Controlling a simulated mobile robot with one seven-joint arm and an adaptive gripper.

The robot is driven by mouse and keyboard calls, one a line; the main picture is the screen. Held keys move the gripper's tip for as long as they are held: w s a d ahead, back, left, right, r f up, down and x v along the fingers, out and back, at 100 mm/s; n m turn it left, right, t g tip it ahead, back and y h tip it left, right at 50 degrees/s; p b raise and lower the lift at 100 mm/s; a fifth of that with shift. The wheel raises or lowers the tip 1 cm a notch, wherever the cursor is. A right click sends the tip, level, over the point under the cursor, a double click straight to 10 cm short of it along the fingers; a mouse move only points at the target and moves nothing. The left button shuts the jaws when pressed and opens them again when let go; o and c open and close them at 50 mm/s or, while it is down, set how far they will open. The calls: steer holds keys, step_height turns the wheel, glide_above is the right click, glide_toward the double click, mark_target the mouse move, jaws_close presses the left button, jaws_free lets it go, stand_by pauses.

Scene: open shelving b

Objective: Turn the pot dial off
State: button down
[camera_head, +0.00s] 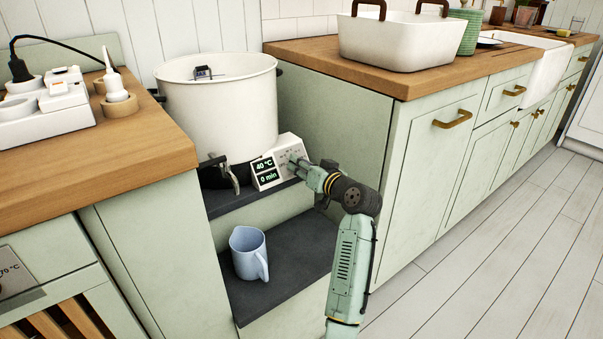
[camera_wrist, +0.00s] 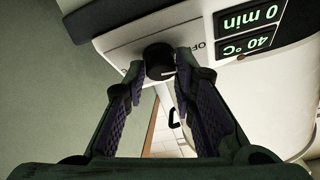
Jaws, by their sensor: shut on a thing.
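The large cream pot (camera_head: 218,108) stands on a dark shelf between the counters. Its white control panel (camera_head: 268,166) shows "40 °C" and "0 min" on green displays. In the wrist view the panel appears upside down, with the black dial (camera_wrist: 158,60) near "OFF" lettering. My gripper (camera_head: 301,168) reaches the panel from the right. In the wrist view my gripper (camera_wrist: 160,68) has its fingertips closed on either side of the dial. The dial's exact pointer angle is hard to tell, and in the head view the gripper partly hides it.
A light blue mug (camera_head: 249,254) stands on the lower dark step (camera_head: 290,262) below the pot. A metal tap (camera_head: 232,176) juts from the pot's front. Wooden-topped counters flank the niche on the left (camera_head: 150,140) and right (camera_head: 420,82). The floor at right is clear.

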steer(key=shift+n, duration=0.3)
steer(key=c, duration=1.3)
jaws_free()
steer(key=shift+c, duration=0.2)
steer(key=v, duration=1.2)
steer(key=shift+d, duration=0.15)
